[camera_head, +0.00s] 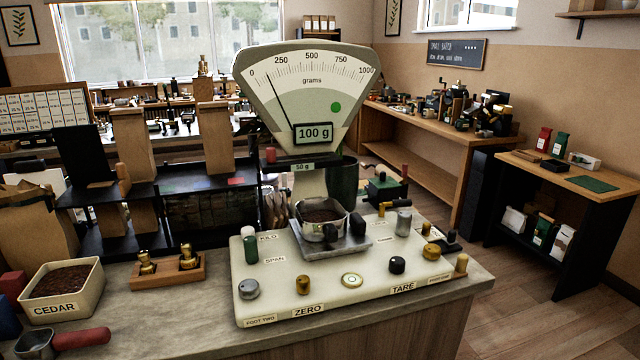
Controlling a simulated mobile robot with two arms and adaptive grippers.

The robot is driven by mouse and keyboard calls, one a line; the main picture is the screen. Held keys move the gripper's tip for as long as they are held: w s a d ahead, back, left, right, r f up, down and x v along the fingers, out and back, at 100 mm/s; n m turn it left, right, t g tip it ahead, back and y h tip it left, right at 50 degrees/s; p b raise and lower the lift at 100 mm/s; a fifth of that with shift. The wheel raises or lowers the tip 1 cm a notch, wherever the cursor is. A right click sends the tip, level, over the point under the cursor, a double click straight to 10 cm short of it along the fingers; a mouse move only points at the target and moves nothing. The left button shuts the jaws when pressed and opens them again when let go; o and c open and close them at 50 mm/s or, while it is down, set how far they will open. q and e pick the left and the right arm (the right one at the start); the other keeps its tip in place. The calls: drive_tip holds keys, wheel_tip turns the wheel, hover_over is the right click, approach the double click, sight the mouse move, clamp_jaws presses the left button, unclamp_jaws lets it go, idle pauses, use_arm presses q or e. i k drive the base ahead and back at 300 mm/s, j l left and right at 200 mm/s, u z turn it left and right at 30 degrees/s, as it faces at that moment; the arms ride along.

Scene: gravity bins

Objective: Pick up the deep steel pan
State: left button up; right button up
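A round steel pan (322,219) filled with brown granular stuff sits on the scale's square metal platform (340,246), in the middle of the head view. It looks like the deep steel pan, with a dark handle-like part (357,222) at its right front. The scale's pale base (330,285) carries several knobs and labels such as ZERO and TARE. Its dial (311,80) has the needle between 0 and 250 and a plate reading 100 g. Neither of my grippers shows in the view.
A CEDAR bin (64,288) of brown stuff, a red-handled scoop (70,340) and a wooden block with brass weights (168,272) stand on the counter (170,320) at left. Paper bags and dark shelves stand behind. Open floor (540,320) lies at right.

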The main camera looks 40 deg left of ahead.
sight(317, 219)
drive_tip(key=u, duration=1.35)
